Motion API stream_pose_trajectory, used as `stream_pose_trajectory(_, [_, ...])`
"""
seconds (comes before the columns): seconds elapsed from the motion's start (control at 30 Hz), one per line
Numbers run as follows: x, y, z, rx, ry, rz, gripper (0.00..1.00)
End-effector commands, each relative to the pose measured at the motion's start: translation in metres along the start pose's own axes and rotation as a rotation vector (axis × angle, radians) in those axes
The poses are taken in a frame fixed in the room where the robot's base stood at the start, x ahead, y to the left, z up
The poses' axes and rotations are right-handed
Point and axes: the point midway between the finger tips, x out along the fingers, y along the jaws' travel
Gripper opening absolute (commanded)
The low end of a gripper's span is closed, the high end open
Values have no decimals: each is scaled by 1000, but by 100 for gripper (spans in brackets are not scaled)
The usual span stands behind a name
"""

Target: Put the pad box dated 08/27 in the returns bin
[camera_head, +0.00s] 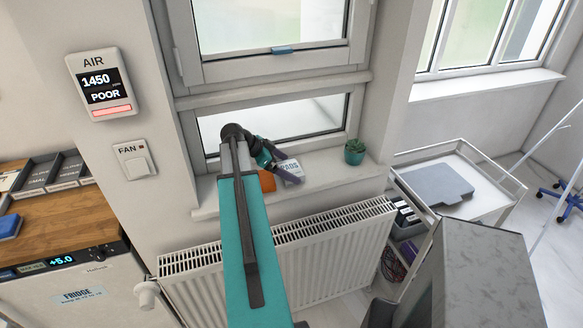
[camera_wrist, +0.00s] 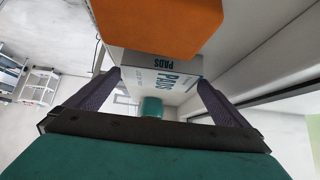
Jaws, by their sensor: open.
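A white pad box (camera_head: 290,168) marked PADS stands on the window sill (camera_head: 325,172). It also shows in the wrist view (camera_wrist: 175,78), lying between the two fingers. I cannot read a date on it. My gripper (camera_head: 282,165) is open at the box, with one dark finger on either side in the wrist view (camera_wrist: 160,82); I cannot tell whether they touch it. An orange object (camera_head: 267,181) is right beside the box and fills the top of the wrist view (camera_wrist: 160,22). I cannot make out a returns bin.
A teal plant pot (camera_head: 354,156) stands farther right on the sill. The window frame (camera_head: 270,105) is close behind my gripper. A radiator (camera_head: 335,240) is below the sill. A white trolley (camera_head: 487,208) stands right. Labelled trays (camera_head: 35,174) sit on the wooden counter (camera_head: 75,220) at left.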

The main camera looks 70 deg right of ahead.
Motion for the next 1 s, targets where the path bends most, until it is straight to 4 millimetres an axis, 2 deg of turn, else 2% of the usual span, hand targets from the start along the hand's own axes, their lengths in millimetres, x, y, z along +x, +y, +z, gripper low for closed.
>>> stream_pose_trajectory(0.27, [19, 0, -1, 0, 0, 0, 100])
stream_pose_trajectory(0.83, [20, 0, -1, 1, 0, 1, 100])
stream_pose_trajectory(1.0, [20, 0, -1, 1, 0, 1, 71])
